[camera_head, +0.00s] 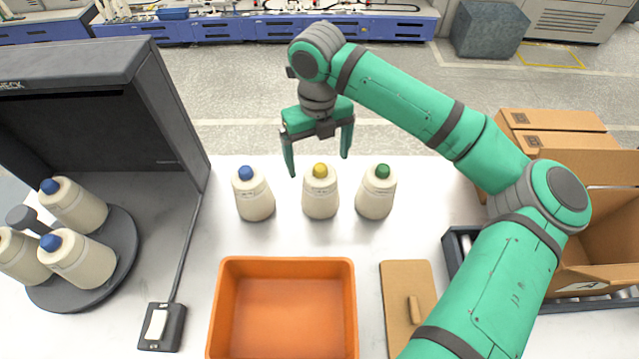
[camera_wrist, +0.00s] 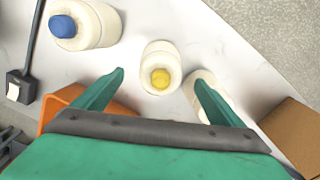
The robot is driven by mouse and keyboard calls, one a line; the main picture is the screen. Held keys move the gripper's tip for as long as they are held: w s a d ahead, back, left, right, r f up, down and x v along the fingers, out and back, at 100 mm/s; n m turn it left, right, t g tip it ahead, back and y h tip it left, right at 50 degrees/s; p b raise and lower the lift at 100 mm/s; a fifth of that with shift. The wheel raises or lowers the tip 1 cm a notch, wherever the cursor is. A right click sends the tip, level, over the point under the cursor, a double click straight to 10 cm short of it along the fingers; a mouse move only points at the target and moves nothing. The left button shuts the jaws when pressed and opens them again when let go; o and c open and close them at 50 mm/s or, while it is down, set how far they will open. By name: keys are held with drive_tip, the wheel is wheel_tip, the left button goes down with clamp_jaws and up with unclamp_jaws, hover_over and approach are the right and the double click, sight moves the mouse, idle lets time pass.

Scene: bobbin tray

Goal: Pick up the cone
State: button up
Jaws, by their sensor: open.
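Three cream cones stand upright in a row on the white table: one with a blue top (camera_head: 253,195), one with a yellow top (camera_head: 320,192), and one with a green top (camera_head: 376,193). My gripper (camera_head: 318,164) is open and empty above the row, over the yellow-topped cone. In the wrist view my gripper (camera_wrist: 159,78) has the yellow-topped cone (camera_wrist: 161,62) showing between its fingers. The blue-topped cone (camera_wrist: 90,24) is to the left, outside them. The cone at the right (camera_wrist: 192,92) is partly hidden by the right finger.
An orange bin (camera_head: 284,265) sits in front of the row, with a brown board with a handle (camera_head: 408,290) beside it. At left, a dark round stand (camera_head: 118,262) bears several blue-topped cones under a dark hood (camera_head: 170,110). Cardboard boxes (camera_head: 555,125) are at right.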

sight(320, 178)
drive_tip(key=shift+s+f, duration=0.2)
drive_tip(key=shift+f, duration=0.35)
drive_tip(key=shift+s+d+f, duration=0.1)
drive_tip(key=shift+d+f, duration=0.05)
drive_tip(key=shift+f, duration=0.25)
drive_tip(key=shift+s+d+f, duration=0.1)
drive_tip(key=shift+f, duration=0.3)
drive_tip(key=shift+w+f, duration=0.1)
drive_tip(key=shift+f, duration=2.05)
drive_tip(key=c, duration=1.8)
